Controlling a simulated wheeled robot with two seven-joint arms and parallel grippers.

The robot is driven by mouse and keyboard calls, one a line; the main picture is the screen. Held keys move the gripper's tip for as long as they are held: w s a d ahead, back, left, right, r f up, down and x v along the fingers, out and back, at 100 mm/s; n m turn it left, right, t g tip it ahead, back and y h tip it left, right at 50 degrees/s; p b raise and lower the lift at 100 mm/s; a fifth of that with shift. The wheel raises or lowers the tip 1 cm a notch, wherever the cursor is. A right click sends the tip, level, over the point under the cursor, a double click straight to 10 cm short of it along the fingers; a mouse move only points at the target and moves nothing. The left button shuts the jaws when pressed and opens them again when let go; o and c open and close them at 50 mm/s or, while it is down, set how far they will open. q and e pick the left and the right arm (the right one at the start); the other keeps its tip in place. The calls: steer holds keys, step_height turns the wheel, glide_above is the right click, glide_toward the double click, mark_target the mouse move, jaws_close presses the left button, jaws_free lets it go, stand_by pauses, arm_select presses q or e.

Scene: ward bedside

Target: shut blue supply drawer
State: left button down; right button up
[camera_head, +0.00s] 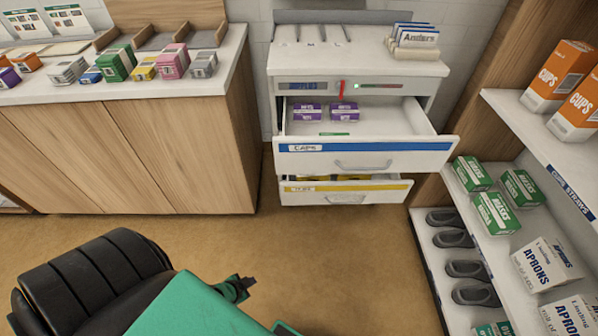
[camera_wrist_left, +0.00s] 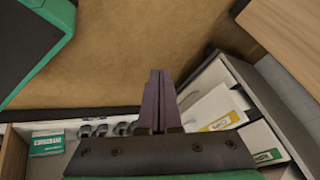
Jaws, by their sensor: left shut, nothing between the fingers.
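The blue supply drawer (camera_head: 362,158) has a white front with a blue stripe and a label reading CAPS. It is pulled out from the white cabinet (camera_head: 352,60). Purple boxes (camera_head: 325,112) and a green item lie inside it. My left gripper (camera_head: 246,284) is shut and empty, low over the brown floor, in front of and apart from the drawer. In the left wrist view its dark fingers (camera_wrist_left: 159,82) are together, with drawer fronts to their right. I cannot make out the blue stripe there. My right gripper is not in view.
A yellow-striped drawer (camera_head: 346,187) below is also partly out. A wooden counter (camera_head: 110,150) with small boxes stands left. Shelves with green boxes (camera_head: 496,213), apron packs (camera_head: 546,262) and dark shoes stand close on the right. Floor before the cabinet is clear.

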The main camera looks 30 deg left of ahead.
arm_select(q)
steer(key=w+a+r+m+t+b, duration=0.3)
steer(key=w+r+t, duration=0.1)
steer(key=w+r, duration=0.25)
steer(key=w+a+r+m+t+b, duration=0.3)
steer(key=w+r+m, duration=0.1)
steer(key=w+r, duration=0.25)
steer(key=w+d+r+m+t+h+b, duration=0.15)
steer(key=r+m, duration=0.25)
steer(key=r, duration=0.4)
steer(key=w+d+r+m+t+h+b, duration=0.1)
steer(key=d+r+m+t+h, duration=0.2)
steer(key=r, duration=0.5)
steer(key=shift+m, duration=0.6)
steer(key=a+x, duration=0.1)
steer(key=x, duration=0.3)
steer(key=a+x, duration=0.1)
steer(key=x, duration=0.3)
steer(key=a+x, duration=0.1)
steer(key=x, duration=0.3)
steer(key=shift+w+r, duration=0.15)
steer(key=shift+w, duration=0.3)
steer(key=shift+w+a, duration=0.15)
steer(key=shift+w, duration=0.15)
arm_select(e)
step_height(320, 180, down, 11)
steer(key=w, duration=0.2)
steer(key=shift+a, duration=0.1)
